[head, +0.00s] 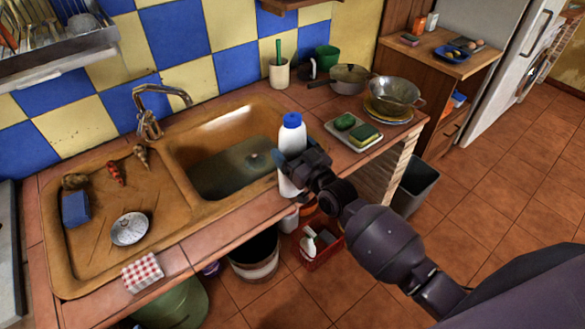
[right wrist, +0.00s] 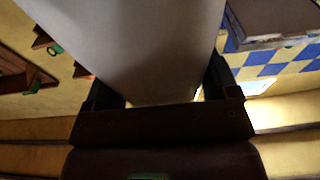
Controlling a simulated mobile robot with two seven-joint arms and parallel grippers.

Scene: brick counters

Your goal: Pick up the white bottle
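The white bottle (head: 290,150) with a blue cap is upright at the front right corner of the sink, by the counter's front edge. My right gripper (head: 300,164) reaches it from the right and covers part of its side. In the right wrist view the pale bottle (right wrist: 140,45) fills the space between the two dark fingers of the gripper (right wrist: 160,92), which look closed against its sides. Whether its base touches the counter is hard to tell. My left gripper is not in view.
The brown sink (head: 235,115) lies left of the bottle. A bucket (head: 254,255) and red crate (head: 318,247) are below the counter. Floor at right is open.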

